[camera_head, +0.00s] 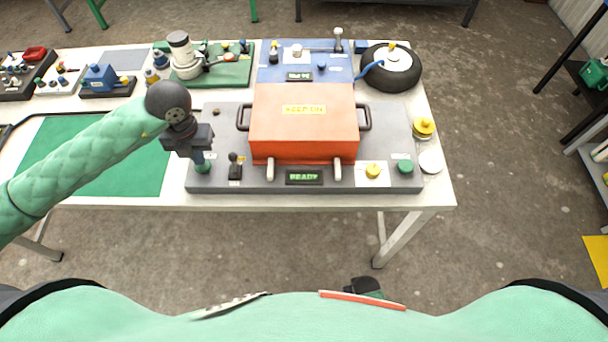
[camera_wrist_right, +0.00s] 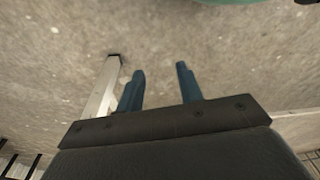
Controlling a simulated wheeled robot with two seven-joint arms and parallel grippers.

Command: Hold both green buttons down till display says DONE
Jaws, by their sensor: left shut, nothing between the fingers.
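A grey press station (camera_head: 390,150) carries an orange-red box (camera_head: 304,125) marked KEEP ON. Its front display (camera_head: 304,177) reads READY in green. The left green button (camera_head: 203,169) is at the front left, partly hidden by my left gripper (camera_head: 199,158). The left gripper is shut and points down with its tips at the button; I cannot tell whether it is pressed. The right green button (camera_head: 405,166) is at the front right with nothing over it. My right gripper (camera_wrist_right: 160,85) has its fingers apart and empty, over the floor in the right wrist view.
A yellow button (camera_head: 373,171) sits left of the right green button. A small black switch (camera_head: 235,168) stands beside the left one. A green mat (camera_head: 130,175) lies left.

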